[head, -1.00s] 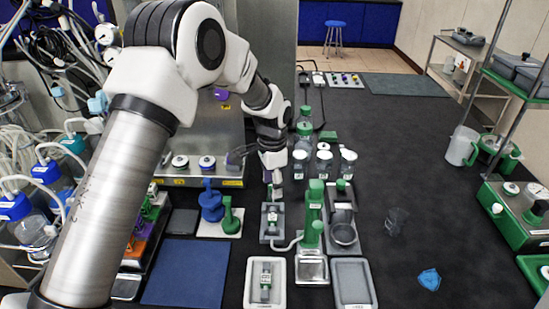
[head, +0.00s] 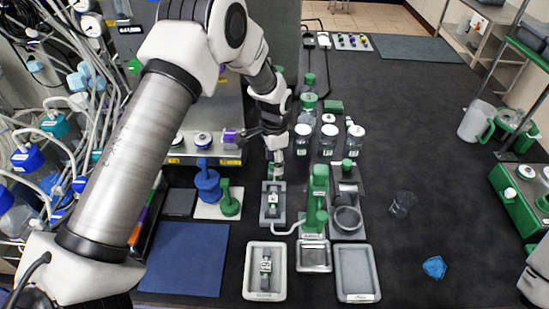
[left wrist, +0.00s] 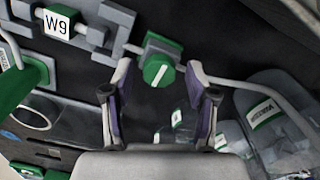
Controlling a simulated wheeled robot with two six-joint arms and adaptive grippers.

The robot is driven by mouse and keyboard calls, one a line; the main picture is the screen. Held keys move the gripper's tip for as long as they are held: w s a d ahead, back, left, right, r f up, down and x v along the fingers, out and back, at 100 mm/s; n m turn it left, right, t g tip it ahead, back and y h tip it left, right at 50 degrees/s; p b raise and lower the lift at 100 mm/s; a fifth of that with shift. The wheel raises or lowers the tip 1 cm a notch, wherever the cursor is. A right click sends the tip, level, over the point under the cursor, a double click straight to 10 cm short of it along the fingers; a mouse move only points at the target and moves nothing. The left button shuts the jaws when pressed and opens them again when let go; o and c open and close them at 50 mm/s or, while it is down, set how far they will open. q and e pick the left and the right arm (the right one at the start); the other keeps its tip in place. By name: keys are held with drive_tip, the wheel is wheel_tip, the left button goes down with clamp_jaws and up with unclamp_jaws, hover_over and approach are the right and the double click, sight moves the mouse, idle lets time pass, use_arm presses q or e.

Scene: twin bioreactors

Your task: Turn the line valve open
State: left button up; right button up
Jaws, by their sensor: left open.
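The line valve is a green knob (left wrist: 161,70) with a white stripe on a grey body, seen in the left wrist view. A grey line runs out of it to the right, and the stripe stands roughly across that line. My left gripper (left wrist: 158,82) is open, its two purple-padded fingers spread on either side of the knob with visible gaps. In the head view my left gripper (head: 275,158) hangs over the far end of a grey holder (head: 273,217) and hides the valve. My right gripper is out of view.
A block marked W9 (left wrist: 57,24) sits beside the valve. Lidded jars (head: 328,138) stand just right of the gripper, and a green upright (head: 319,195) stands nearer. A blue mat (head: 187,262) lies at front left.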

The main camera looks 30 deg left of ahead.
use_arm(q)
drive_tip(key=shift+r, duration=0.1)
clamp_jaws()
drive_tip(key=shift+s+n, duration=0.1)
drive_tip(key=shift+n, duration=0.3)
drive_tip(key=n+p, duration=0.1)
drive_tip(key=n, duration=0.2)
drive_tip(key=n+p, duration=0.1)
drive_tip(key=n, duration=0.4)
drive_tip(key=n+p, duration=0.1)
drive_tip(key=n, duration=0.8)
drive_tip(key=shift+d+p, duration=0.1)
drive_tip(key=shift+p, duration=0.2)
